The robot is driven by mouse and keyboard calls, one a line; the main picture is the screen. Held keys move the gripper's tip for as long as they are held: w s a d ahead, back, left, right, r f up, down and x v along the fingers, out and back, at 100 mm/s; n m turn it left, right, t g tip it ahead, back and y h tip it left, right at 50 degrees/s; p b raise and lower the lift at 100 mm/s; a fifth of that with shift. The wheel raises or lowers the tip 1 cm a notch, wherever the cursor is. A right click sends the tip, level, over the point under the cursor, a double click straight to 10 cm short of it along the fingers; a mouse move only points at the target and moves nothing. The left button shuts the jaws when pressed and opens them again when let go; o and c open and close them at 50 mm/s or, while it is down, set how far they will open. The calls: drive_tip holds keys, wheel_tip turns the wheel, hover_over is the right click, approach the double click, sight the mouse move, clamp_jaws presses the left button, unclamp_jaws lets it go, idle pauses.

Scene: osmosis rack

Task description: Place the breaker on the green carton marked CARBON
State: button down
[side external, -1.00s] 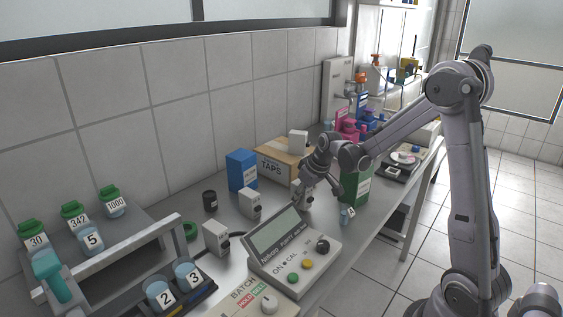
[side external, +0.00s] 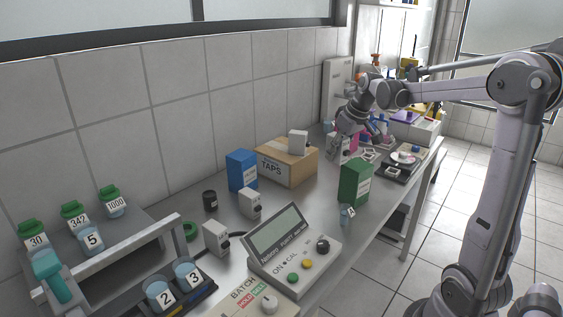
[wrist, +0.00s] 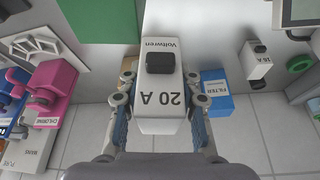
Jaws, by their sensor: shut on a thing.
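My gripper (wrist: 160,84) is shut on a white breaker (wrist: 160,112) marked 20 A and Voltwren, with a black switch, in the wrist view. In the side external view my gripper (side external: 345,138) holds this breaker (side external: 338,150) in the air, behind the green carton and apart from it. The green carton (side external: 354,182) stands upright on the bench; its label is too small to read. Its green top (wrist: 100,20) shows in the wrist view, up and left of the held breaker.
A cardboard TAPS box (side external: 287,165) bears another white breaker (side external: 298,142). A blue FILTER box (side external: 241,170) and a white breaker (side external: 250,204) stand nearby. A small bottle (side external: 346,215) is before the green carton.

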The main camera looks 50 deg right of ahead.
drive_tip(key=s+d+r+m+h, duration=0.1)
drive_tip(key=s+d+r, duration=0.4)
drive_tip(key=s, duration=0.2)
drive_tip(key=s+d+r+m, duration=0.1)
drive_tip(key=s+d+r, duration=0.3)
drive_tip(key=s, duration=0.4)
hover_over(353, 161)
drive_tip(key=s, duration=0.2)
drive_tip(key=f, duration=0.6)
drive_tip(key=shift+w+a+f, duration=0.25)
drive_tip(key=shift+a+f, duration=0.05)
drive_tip(key=shift+a, duration=0.05)
drive_tip(key=shift+f, duration=1.95)
drive_tip(key=shift+f, duration=0.1)
drive_tip(key=c, duration=0.9)
unclamp_jaws()
drive_tip(key=shift+c, duration=0.2)
